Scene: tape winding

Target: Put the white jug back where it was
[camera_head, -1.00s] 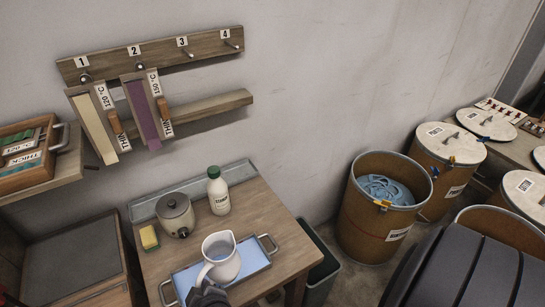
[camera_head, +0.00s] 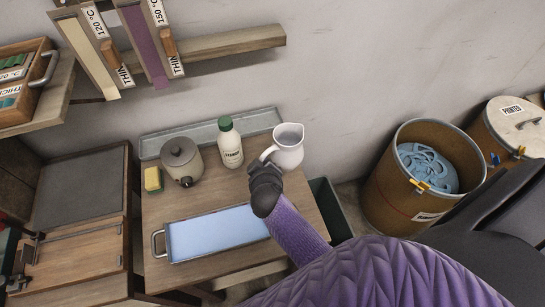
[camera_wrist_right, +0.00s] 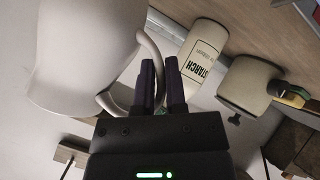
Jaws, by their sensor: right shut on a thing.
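The white jug (camera_head: 289,150) is upright at the right end of the table, right of the starch bottle (camera_head: 230,143). My right gripper (camera_head: 266,167) is shut on its handle, at the jug's left side. In the right wrist view the jug (camera_wrist_right: 78,62) fills the left, and the gripper's fingers (camera_wrist_right: 160,75) pinch the curved handle. I cannot tell whether the jug's base touches the table. The tray with pale blue liquid (camera_head: 215,233) lies in front, with no jug over it. My left gripper is not in view.
A grey lidded pot (camera_head: 181,160) and a yellow sponge (camera_head: 153,179) stand left of the bottle. A long grey trough (camera_head: 185,133) runs along the table's back. A dark bin (camera_head: 331,208) and a brown drum (camera_head: 388,195) stand right of the table.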

